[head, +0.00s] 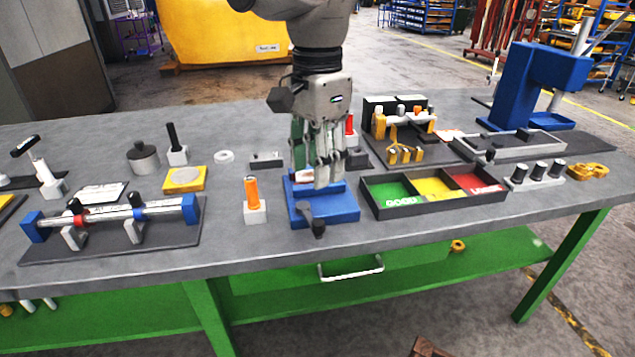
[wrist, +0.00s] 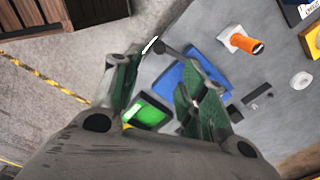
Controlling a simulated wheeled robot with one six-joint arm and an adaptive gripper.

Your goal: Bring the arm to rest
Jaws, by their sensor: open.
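My gripper (head: 326,176) hangs from the arm, pointing down over the blue fixture block (head: 338,206) near the middle of the bench. In the wrist view my gripper (wrist: 160,95) has its two fingers apart with nothing between them. The blue block also shows beyond the fingers in the wrist view (wrist: 184,80). A dark lever with a round knob (head: 312,218) sits at the front of the block. The gripper hides part of the block's top, so I cannot tell whether the fingertips touch it.
An orange-handled tool in a pale base (head: 255,196) stands just left of the block. A sorting tray with green, yellow and red sections (head: 432,189) lies to the right. A blue press (head: 535,85) stands at the back right. The bench's front strip (head: 230,262) is clear.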

